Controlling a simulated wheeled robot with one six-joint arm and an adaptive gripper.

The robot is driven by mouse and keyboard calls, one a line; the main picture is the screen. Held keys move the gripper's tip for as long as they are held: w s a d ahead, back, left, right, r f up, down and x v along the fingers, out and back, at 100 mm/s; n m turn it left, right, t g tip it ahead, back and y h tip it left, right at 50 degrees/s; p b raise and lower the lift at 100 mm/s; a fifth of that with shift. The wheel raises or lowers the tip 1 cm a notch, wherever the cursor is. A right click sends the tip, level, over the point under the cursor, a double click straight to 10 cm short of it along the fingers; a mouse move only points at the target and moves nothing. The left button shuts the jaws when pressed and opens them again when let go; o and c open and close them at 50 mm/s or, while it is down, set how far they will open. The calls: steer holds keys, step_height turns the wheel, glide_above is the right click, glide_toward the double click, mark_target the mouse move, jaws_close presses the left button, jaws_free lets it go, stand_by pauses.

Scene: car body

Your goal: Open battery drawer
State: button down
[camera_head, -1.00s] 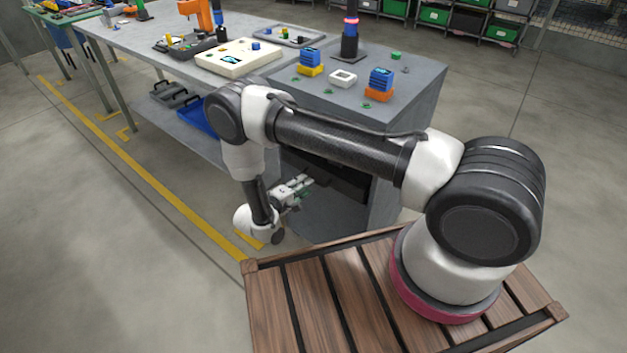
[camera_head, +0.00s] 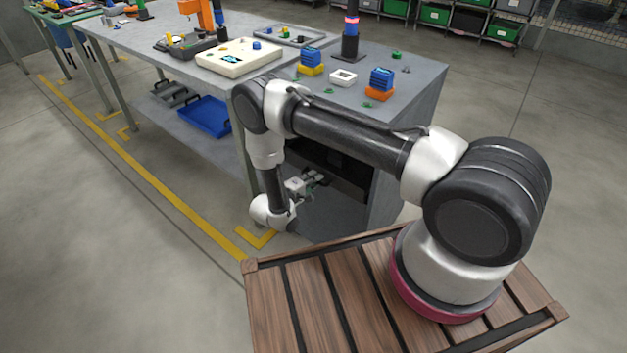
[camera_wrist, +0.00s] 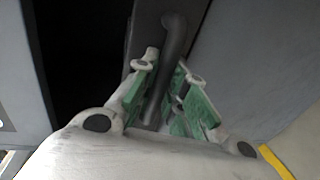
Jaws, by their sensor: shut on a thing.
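In the wrist view my gripper (camera_wrist: 168,95) has its green-padded fingers on either side of a dark, round bar handle (camera_wrist: 173,45), shut on it. The handle stands along a dark grey front panel (camera_wrist: 143,30), which looks like the battery drawer's front. A black gap lies to the left of this panel. In the head view my gripper (camera_head: 312,182) is low at the front of the grey bench cabinet, by a black opening or unit (camera_head: 345,172). My arm hides part of the cabinet front, and the handle cannot be made out there.
The grey cabinet (camera_head: 425,100) carries blue blocks on yellow (camera_head: 311,69) and orange (camera_head: 379,94) bases and a white square frame (camera_head: 342,78). A blue tray (camera_head: 205,117) lies on the lower shelf to the left. The floor in front is clear, with yellow lines (camera_head: 150,175).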

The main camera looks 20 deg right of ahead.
steer(key=shift+a, duration=0.1)
steer(key=f+v, duration=0.2)
steer(key=v, duration=0.9)
steer(key=f+v, duration=0.2)
steer(key=v, duration=0.9)
steer(key=shift+s+a+f, duration=0.35)
steer(key=shift+s+a, duration=0.05)
steer(key=shift+a, duration=0.05)
steer(key=c, duration=1.5)
jaws_free()
steer(key=shift+o, duration=0.2)
steer(key=v, duration=1.2)
